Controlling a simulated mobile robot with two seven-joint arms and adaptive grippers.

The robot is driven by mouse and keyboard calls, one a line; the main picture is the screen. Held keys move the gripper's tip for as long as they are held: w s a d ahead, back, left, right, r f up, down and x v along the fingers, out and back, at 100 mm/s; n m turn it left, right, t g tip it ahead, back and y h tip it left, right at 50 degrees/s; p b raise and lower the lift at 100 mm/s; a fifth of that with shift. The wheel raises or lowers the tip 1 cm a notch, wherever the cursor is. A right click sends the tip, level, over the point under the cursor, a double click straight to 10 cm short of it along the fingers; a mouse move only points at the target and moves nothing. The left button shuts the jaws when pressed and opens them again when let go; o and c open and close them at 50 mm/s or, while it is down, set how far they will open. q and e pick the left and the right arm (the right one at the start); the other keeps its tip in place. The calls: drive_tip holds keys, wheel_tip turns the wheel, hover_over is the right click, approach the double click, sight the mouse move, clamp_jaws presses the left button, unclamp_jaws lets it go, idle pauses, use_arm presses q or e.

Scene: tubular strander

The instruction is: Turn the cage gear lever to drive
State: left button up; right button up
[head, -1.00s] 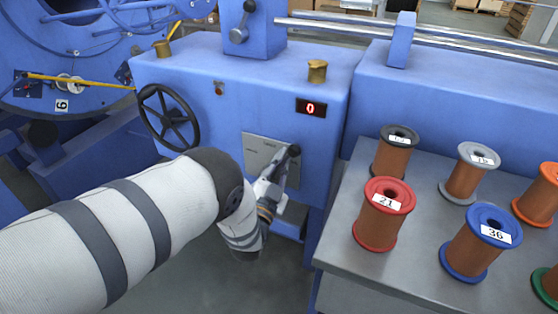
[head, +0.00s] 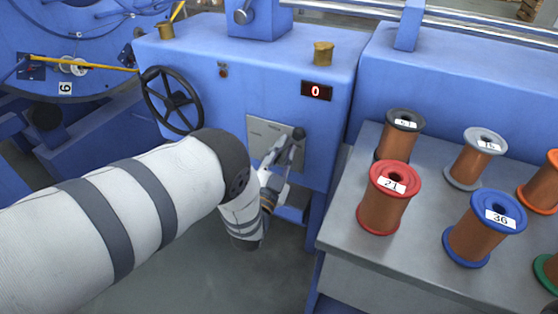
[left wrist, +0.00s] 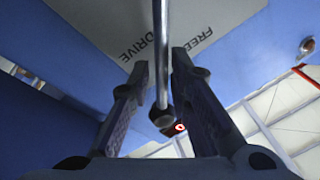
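The cage gear lever (head: 291,146) is a grey rod with a dark ball knob, on a grey plate (head: 262,137) low on the blue machine's front. In the head view it slants up to the right. In the left wrist view the lever's rod (left wrist: 161,55) and knob pass between my fingers, and the plate (left wrist: 125,28) reads FREE and DRIVE. My left gripper (head: 279,176) is at the lever; in the wrist view my left gripper (left wrist: 160,85) is open, one finger on each side, with gaps showing to the rod. My right gripper is out of view.
A black handwheel (head: 171,101) is left of the plate. A red display (head: 316,91) reading 0 is above it. A grey table (head: 350,215) with several spools, including a red one (head: 388,198), stands close on the right.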

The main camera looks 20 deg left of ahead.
use_arm(q)
drive_tip(key=v, duration=1)
drive_tip(key=shift+s, duration=0.3)
